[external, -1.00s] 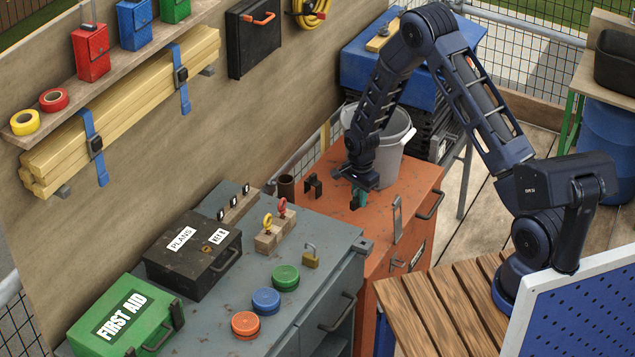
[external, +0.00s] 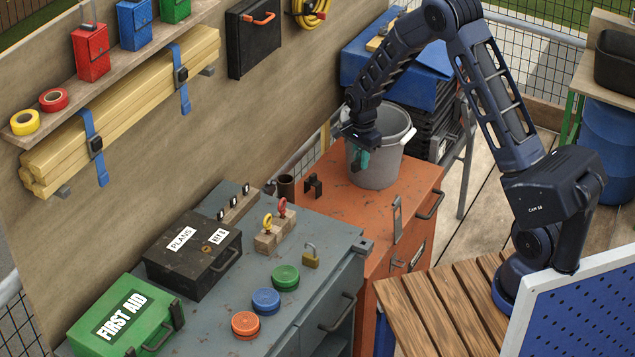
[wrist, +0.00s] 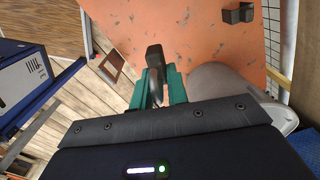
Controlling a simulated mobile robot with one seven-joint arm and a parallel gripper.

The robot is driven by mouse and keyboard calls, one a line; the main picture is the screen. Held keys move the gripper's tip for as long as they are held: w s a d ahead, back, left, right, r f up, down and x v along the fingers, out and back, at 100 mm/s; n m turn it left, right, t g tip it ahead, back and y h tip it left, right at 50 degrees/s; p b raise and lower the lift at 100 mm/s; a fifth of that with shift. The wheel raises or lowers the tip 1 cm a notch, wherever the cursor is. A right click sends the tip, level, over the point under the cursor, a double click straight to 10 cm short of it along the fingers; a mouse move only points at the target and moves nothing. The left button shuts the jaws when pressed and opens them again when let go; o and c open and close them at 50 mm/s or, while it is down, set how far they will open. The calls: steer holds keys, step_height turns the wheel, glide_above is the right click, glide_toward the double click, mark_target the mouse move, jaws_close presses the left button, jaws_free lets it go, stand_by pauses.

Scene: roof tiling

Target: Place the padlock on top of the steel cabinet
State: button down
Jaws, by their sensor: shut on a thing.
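A brass padlock (external: 311,261) with a grey shackle stands on the grey-blue steel cabinet (external: 338,262), near its right edge and apart from my gripper. My gripper (external: 359,159) is above the back of the orange cabinet (external: 417,180), in front of the grey bucket. In the wrist view its teal fingers (wrist: 158,84) are shut on a slim dark object (wrist: 155,58). I cannot tell exactly what this object is; it is held clear of the orange top.
The grey bucket (external: 380,168) stands close behind my gripper. A black clip-like block (external: 313,185) and a dark cup (external: 286,187) are near the wall. Several caps, a black plans box (external: 192,262) and a green first aid case (external: 122,318) crowd the grey-blue top.

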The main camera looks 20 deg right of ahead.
steer(key=s+a+r+m, duration=0.6)
steer(key=s+a+r, duration=0.4)
steer(key=s+a, duration=0.15)
step_height(320, 180, up, 11)
steer(key=m, duration=0.8)
glide_above(330, 248)
steer(key=shift+w, duration=0.1)
step_height(330, 248, down, 20)
steer(key=shift+r, duration=0.1)
stand_by(0.4)
steer(key=c, duration=1.4)
jaws_free()
steer(key=shift+f, duration=0.2)
steer(key=shift+o, duration=0.2)
steer(key=shift+r, duration=0.15)
